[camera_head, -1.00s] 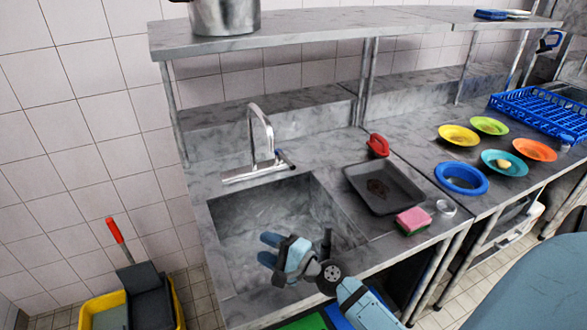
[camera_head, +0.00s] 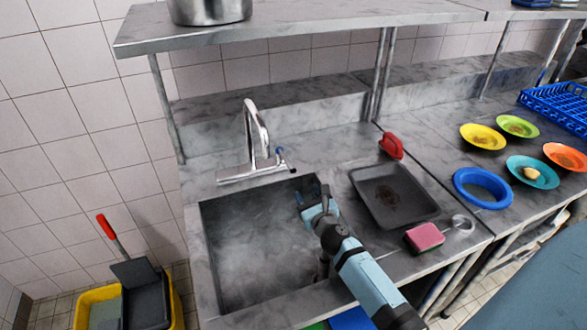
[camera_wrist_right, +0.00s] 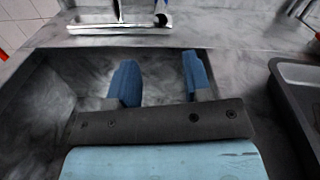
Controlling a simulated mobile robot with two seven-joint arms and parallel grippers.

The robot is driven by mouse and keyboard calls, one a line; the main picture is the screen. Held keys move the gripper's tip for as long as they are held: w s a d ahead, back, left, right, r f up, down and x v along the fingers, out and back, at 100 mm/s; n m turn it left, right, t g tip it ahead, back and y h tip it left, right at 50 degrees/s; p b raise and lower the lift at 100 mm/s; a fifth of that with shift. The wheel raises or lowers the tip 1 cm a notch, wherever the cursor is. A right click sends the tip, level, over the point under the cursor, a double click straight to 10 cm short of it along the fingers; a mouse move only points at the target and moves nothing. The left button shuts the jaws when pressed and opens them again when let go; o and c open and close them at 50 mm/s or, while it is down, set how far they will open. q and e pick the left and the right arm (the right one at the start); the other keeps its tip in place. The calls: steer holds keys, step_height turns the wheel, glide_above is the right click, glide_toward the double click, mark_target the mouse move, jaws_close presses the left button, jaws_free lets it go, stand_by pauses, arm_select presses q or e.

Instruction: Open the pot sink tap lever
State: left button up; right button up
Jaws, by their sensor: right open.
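The pot sink tap (camera_head: 252,135) is a chrome arched spout on a flat base behind the sink basin (camera_head: 250,255). Its small lever has a blue tip (camera_head: 280,152) at the right end of the base. In the right wrist view the tap base (camera_wrist_right: 112,28) lies at the top, with the blue lever tip (camera_wrist_right: 161,19) at its right. My right gripper (camera_head: 311,190) is open and empty over the basin's back right corner, in front of the lever and apart from it. Its blue fingers (camera_wrist_right: 160,78) point towards the tap. My left gripper is out of view.
A dark tray (camera_head: 395,196), a red-handled item (camera_head: 391,145) and a pink sponge (camera_head: 425,236) lie right of the basin. A steel shelf (camera_head: 300,38) with a pot (camera_head: 210,10) spans above. Coloured plates (camera_head: 482,137) and a blue rack (camera_head: 556,108) stand farther right.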

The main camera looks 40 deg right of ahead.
mark_target(293, 167)
steer(key=x, duration=1.2)
steer(key=shift+f, duration=0.1)
steer(key=shift+s, duration=0.1)
jaws_close()
